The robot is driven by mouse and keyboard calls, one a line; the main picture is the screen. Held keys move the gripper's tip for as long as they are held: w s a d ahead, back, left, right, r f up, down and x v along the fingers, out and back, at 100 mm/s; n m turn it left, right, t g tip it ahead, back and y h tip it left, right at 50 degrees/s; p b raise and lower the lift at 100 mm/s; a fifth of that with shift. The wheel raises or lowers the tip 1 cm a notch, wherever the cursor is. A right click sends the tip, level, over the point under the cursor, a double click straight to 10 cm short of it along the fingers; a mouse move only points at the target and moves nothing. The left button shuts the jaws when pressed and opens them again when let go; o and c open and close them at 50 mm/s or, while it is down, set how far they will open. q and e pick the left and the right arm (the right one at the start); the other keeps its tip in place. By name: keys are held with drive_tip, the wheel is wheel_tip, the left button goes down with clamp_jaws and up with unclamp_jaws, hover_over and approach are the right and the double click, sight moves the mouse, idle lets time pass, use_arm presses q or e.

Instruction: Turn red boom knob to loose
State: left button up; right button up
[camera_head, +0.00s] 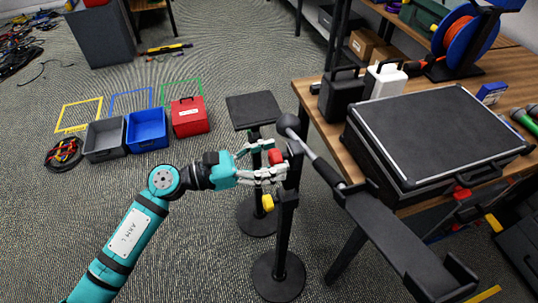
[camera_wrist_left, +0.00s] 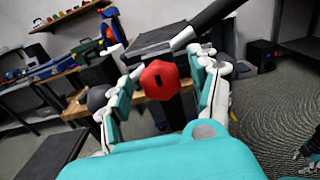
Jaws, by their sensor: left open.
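The red boom knob (camera_head: 276,156) sits near the top of a black stand, where a boom arm (camera_head: 322,166) crosses. In the left wrist view the red knob (camera_wrist_left: 161,80) is faceted, with a small dark slot, between the finger pads. My left gripper (camera_head: 272,163) is open, its fingers on either side of the knob. In the left wrist view my left gripper (camera_wrist_left: 165,90) shows gaps beside the knob. A yellow knob (camera_head: 267,202) is lower on the stand. My right gripper is not in view.
A wooden table (camera_head: 320,128) at right carries a large black case (camera_head: 430,135), small black and white cases and a cable reel (camera_head: 462,40). A black square-topped stand (camera_head: 253,109) is behind the gripper. Grey and blue bins (camera_head: 147,130) and a red box (camera_head: 189,116) are on the floor.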

use_arm(q)
drive_tip(key=c, duration=1.1)
drive_tip(key=shift+c, duration=0.2)
drive_tip(key=shift+n, duration=0.3)
drive_tip(key=n+p, duration=0.2)
drive_tip(key=n, duration=0.2)
drive_tip(key=n+p, duration=0.2)
drive_tip(key=n, duration=0.2)
drive_tip(key=shift+w+a+r+p, duration=0.1)
drive_tip(key=shift+w+p, duration=0.1)
drive_tip(key=shift+p, duration=0.2)
drive_tip(key=n+p, duration=0.3)
drive_tip(key=n, duration=0.2)
drive_tip(key=shift+n, duration=0.3)
drive_tip(key=shift+f+n+p, duration=0.25)
drive_tip(key=shift+n+p, duration=0.75)
drive_tip(key=shift+n, duration=0.8)
